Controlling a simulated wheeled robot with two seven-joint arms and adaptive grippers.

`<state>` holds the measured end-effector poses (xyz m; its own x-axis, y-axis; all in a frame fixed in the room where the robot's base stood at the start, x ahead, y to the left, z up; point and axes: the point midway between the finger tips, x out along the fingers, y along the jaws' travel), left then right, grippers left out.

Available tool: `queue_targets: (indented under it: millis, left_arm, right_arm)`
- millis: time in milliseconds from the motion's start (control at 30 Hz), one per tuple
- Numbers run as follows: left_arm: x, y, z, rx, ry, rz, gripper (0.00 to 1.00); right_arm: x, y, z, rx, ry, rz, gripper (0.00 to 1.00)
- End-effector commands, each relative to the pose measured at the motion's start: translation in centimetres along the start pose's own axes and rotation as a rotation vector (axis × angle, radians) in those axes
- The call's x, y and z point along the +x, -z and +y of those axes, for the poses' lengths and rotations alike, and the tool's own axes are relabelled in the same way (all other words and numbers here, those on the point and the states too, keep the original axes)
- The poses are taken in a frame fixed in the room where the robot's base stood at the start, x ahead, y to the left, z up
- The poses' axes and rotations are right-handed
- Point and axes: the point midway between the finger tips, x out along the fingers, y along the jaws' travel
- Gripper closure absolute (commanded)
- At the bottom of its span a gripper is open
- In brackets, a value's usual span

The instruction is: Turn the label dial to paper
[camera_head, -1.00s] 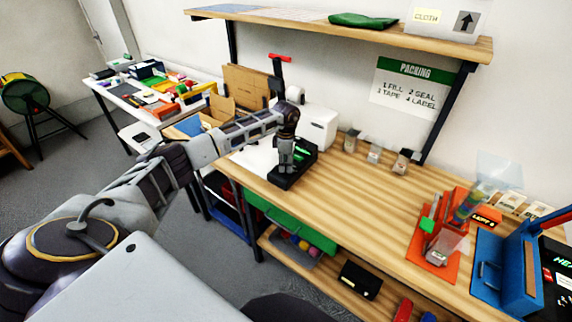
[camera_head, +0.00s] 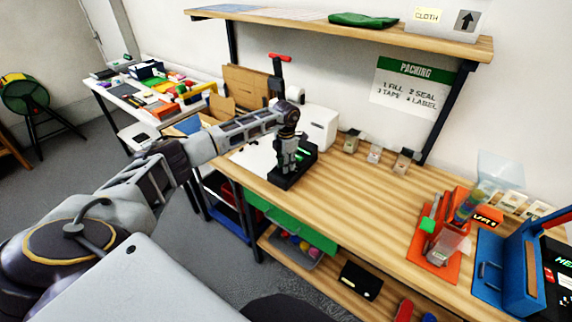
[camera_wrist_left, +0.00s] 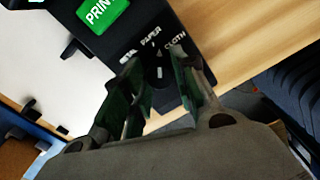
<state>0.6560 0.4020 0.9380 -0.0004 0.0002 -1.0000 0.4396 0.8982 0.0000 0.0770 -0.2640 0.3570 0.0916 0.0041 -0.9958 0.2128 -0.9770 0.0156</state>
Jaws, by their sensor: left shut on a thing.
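The label dial (camera_wrist_left: 157,68) is a small dark knob on the black label printer (camera_head: 305,157). It shows in the left wrist view between my fingers, partly hidden by them. White words PAPER (camera_wrist_left: 151,36) and CLOTH (camera_wrist_left: 175,41) are printed beyond it; a third word at the left is partly covered. A small pale mark shows on the knob, but I cannot tell for sure which word it points at. A green PRINT button (camera_wrist_left: 103,14) is on the same panel. My left gripper (camera_head: 287,174) points down over the printer and is shut on the dial. My right gripper is out of view.
A white machine (camera_head: 318,126) stands behind the printer. Small containers (camera_head: 375,153) stand along the bench's back. An orange stand (camera_head: 437,245) and a blue box (camera_head: 508,270) are at the right. The wooden bench (camera_head: 340,205) is clear in the middle.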

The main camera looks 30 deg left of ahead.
Motion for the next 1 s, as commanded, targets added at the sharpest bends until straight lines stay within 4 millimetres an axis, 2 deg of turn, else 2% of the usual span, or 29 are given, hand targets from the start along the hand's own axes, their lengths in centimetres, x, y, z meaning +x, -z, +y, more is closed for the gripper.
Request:
queue_targets:
  millis: [400,900,933,1000]
  left_arm:
    - [-0.10,-0.04,0.07,-0.182,-0.001,-0.002,0.95]
    - [-0.10,-0.05,0.07,-0.204,-0.001,-0.002,0.95]
    - [-0.11,-0.05,0.07,-0.204,-0.001,-0.002,0.70]
    - [-0.10,-0.05,0.07,-0.203,-0.001,-0.002,0.61]
  right_arm:
    - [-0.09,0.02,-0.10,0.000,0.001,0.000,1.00]
    - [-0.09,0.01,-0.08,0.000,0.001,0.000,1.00]
    - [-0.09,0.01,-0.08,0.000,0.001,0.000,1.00]
    - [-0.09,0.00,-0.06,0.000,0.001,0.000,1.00]
